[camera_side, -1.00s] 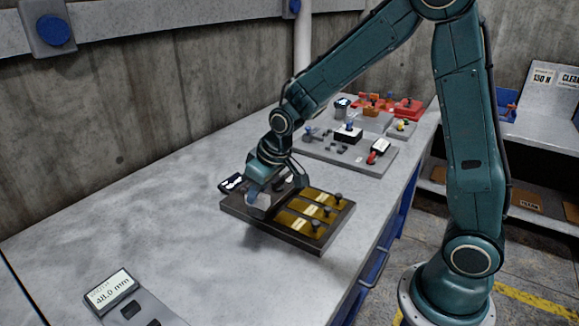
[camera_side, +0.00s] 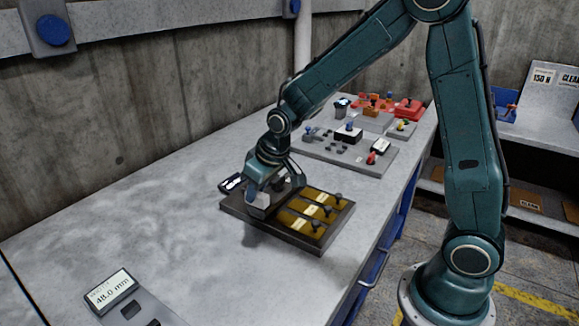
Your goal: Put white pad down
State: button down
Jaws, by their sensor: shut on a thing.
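My gripper (camera_side: 262,203) points down over the left part of a dark tray (camera_side: 266,233). It is shut on a pale piece (camera_side: 259,200), which looks like the white pad and is mostly hidden by the fingers. I cannot tell whether the pad touches the tray. The right part of the tray holds a few yellow-brown strips (camera_side: 318,211) with pale labels and dark knobs.
A small dark display (camera_side: 231,184) stands at the tray's back left edge. Behind is a grey board (camera_side: 345,158) with switches and small boxes. A "48.0 mm" readout (camera_side: 111,289) sits front left. The left tabletop (camera_side: 120,220) is clear.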

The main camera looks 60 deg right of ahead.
jog(key=w+d+r+n+g+y, duration=0.2)
jog(key=w+d+n+y, duration=0.25)
jog(key=w+n, duration=0.65)
jog(key=s+d+n+g, duration=0.1)
jog(key=d+n+g, duration=0.1)
jog(key=d+n, duration=0.4)
jog(key=shift+d+g, duration=0.3)
jog(key=shift+d, duration=0.2)
jog(key=shift+f, duration=0.1)
jog(key=shift+f, duration=2)
jog(key=shift+f, duration=0.1)
jog(key=shift+f, duration=1.85)
jog(key=shift+f, duration=0.15)
